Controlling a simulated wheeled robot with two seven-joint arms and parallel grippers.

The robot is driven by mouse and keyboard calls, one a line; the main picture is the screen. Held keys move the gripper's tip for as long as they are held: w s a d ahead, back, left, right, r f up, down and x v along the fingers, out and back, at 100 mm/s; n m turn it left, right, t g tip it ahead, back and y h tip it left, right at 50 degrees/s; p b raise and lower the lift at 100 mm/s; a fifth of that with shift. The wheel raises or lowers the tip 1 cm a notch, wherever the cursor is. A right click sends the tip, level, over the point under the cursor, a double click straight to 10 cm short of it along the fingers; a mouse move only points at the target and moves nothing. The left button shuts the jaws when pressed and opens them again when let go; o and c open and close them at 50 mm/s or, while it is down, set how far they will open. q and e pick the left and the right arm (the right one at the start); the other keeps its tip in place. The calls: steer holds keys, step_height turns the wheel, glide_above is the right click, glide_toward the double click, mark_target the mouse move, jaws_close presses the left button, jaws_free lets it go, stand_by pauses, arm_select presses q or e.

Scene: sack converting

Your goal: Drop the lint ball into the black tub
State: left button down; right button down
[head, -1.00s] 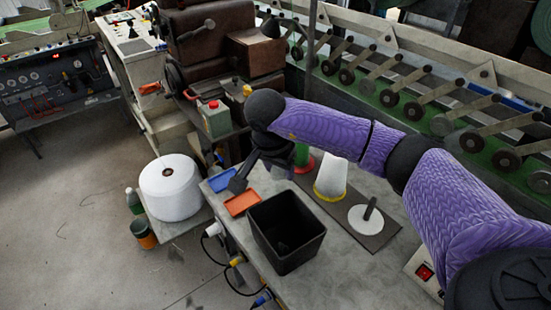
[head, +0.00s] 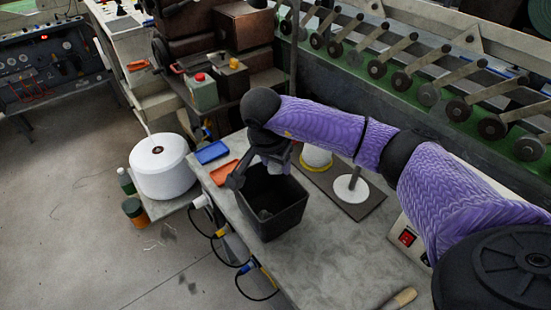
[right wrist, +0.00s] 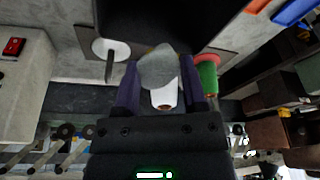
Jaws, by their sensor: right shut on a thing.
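The black tub (head: 288,212) stands open on the grey bench in the head view. Its dark wall also fills the top of the right wrist view (right wrist: 180,22). My right gripper (head: 260,173) is at the tub's back-left rim in the head view, with its fingers pointing down. In the right wrist view the gripper (right wrist: 159,78) is shut on the grey lint ball (right wrist: 157,66), held between the purple-edged fingers. The arm and fingers mostly hide the ball in the head view. A faint grey patch shows inside the tub; I cannot tell what it is. My left gripper is not in view.
A blue tray (head: 211,152) and an orange tray (head: 223,173) lie left of the tub. A large white spool (head: 162,170) is at left. The front bench is mostly clear.

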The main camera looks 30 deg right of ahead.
steer(key=shift+c, duration=0.3)
jaws_free()
steer(key=p+v, duration=0.1)
steer(key=v, duration=0.9)
steer(key=shift+p, duration=0.4)
